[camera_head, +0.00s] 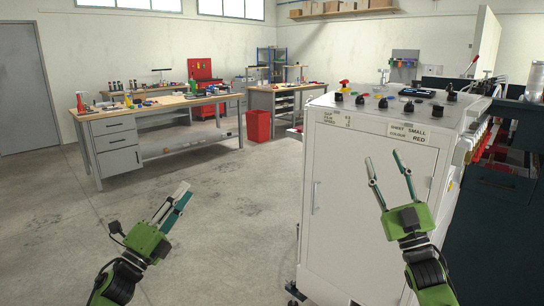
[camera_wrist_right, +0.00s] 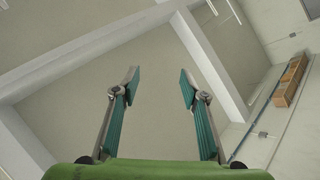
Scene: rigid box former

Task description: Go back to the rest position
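My left gripper (camera_head: 187,190) is held up over the floor at the lower middle left. Its two fingers are seen almost edge-on, so their gap is hard to judge; no object shows in it. My right gripper (camera_head: 383,157) is in front of the white machine cabinet (camera_head: 335,225), pointing up. Its fingers are spread and empty. In the right wrist view the same two fingers (camera_wrist_right: 160,80) stand wide apart with only ceiling and beams behind them.
The cabinet's top carries black knobs and a red button (camera_head: 344,83). A dark workstation (camera_head: 500,195) stands at the right. A workbench (camera_head: 160,130) and a red bin (camera_head: 258,125) are farther back. The floor (camera_head: 230,200) at left and centre is clear.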

